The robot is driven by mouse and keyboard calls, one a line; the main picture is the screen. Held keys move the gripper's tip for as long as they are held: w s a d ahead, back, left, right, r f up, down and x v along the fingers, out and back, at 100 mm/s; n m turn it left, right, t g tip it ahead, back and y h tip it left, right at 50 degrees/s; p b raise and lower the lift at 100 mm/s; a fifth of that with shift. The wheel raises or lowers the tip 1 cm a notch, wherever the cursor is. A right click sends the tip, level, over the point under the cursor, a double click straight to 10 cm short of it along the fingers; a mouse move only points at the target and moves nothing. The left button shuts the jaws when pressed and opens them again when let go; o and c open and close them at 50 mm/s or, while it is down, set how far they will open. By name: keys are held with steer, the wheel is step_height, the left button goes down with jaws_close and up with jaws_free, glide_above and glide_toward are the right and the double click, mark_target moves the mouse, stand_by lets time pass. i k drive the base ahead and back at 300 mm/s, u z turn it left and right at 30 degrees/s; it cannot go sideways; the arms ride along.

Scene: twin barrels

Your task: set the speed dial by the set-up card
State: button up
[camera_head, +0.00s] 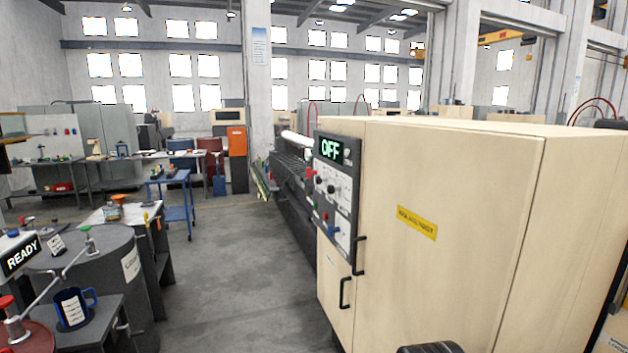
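A tall cream machine cabinet (450,210) stands at the right. On its left face is a dark control panel (336,190) with a display (331,149) reading "OFF" in green. Below the display are small round knobs (331,188), a red button (311,174) and a blue control (331,231). I cannot tell which knob is the speed dial, nor read its setting. A small white card (56,245) stands on a grey barrel at the left; its text is too small to read, and I cannot tell if it is the set-up card.
Grey barrel (92,290) stands at the left, near a sign reading "READY" (21,256). A blue trolley (177,212) and an orange box (237,140) are farther back. The concrete floor (235,270) between barrel and cabinet is clear.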

mark_target(318, 179)
steer(key=u, duration=0.4)
steer(key=i, duration=1.9)
steer(key=u, duration=0.45)
